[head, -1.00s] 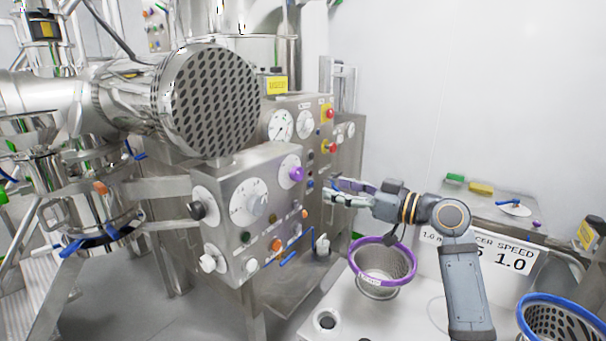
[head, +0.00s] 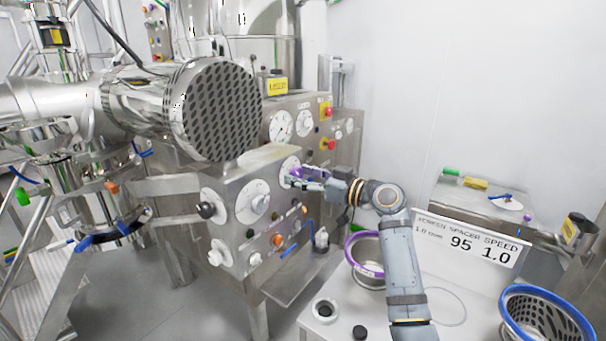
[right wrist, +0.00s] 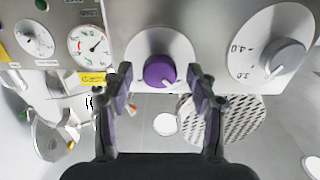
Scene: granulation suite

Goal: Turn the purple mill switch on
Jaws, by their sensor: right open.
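The purple mill switch (right wrist: 160,70) is a round knob on a white disc on the steel control panel. In the right wrist view it sits between the fingers of my right gripper (right wrist: 160,92), which is open with one finger on each side of it. My left gripper is not in view.
A grey dial (head: 254,203) sits left of the switch, with black (head: 206,210) and white (head: 217,257) knobs farther left. Below are orange buttons and a blue handle (head: 289,251). A purple-rimmed sieve (head: 371,271) and a sign (head: 473,243) are at right.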

